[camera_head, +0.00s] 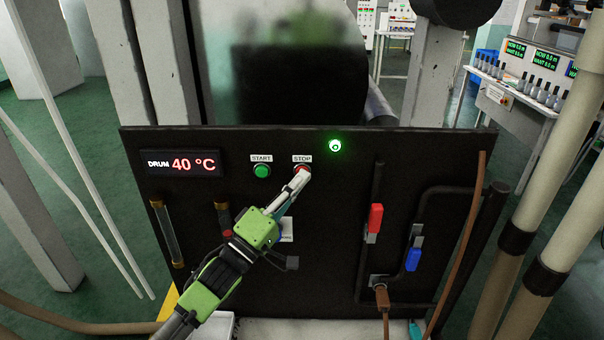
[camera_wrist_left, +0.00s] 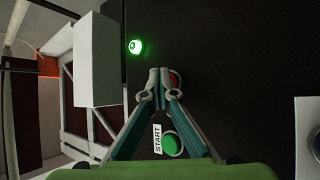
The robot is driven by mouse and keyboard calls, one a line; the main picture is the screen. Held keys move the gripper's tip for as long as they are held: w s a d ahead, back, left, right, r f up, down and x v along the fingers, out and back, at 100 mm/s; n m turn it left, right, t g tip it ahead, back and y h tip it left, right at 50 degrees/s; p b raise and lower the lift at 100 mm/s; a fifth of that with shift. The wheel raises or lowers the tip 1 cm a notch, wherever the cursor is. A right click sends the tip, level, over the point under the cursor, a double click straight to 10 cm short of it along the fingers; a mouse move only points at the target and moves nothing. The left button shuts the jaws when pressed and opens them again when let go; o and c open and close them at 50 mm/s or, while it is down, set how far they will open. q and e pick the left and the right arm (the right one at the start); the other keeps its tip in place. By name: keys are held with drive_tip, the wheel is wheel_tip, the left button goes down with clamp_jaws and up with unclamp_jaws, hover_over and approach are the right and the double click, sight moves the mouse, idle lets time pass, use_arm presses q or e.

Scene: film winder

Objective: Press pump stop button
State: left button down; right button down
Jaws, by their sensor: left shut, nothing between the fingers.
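The red stop button (camera_head: 303,168) is on the dark panel, under a white STOP label (camera_head: 302,158). My left gripper (camera_head: 303,173) is shut and empty, with its fingertips at the stop button and covering much of it. In the left wrist view the shut fingertips (camera_wrist_left: 159,72) lie over the red button (camera_wrist_left: 175,79), whose edge shows beside them. I cannot tell whether they touch it or whether it is pushed in. The green start button (camera_head: 262,170) is to the left, under its START label. My right gripper is not in view.
A green lamp (camera_head: 335,146) is lit to the upper right of the stop button. A display (camera_head: 181,163) reads DRUM 40 °C. Red (camera_head: 375,219) and blue (camera_head: 413,258) valve handles and pipes stand out at the panel's right. Pale posts rise in front at the right edge.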

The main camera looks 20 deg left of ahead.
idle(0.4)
use_arm(q)
drive_tip(key=shift+s+d+p, duration=0.2)
drive_tip(key=shift+s+p, duration=0.3)
drive_tip(key=shift+s, duration=0.35)
drive_tip(key=s+p, duration=0.1)
drive_tip(key=s, duration=0.1)
drive_tip(key=s+d+p, duration=0.1)
drive_tip(key=s, duration=0.1)
drive_tip(key=shift+s+d, duration=0.2)
drive_tip(key=shift+s, duration=0.15)
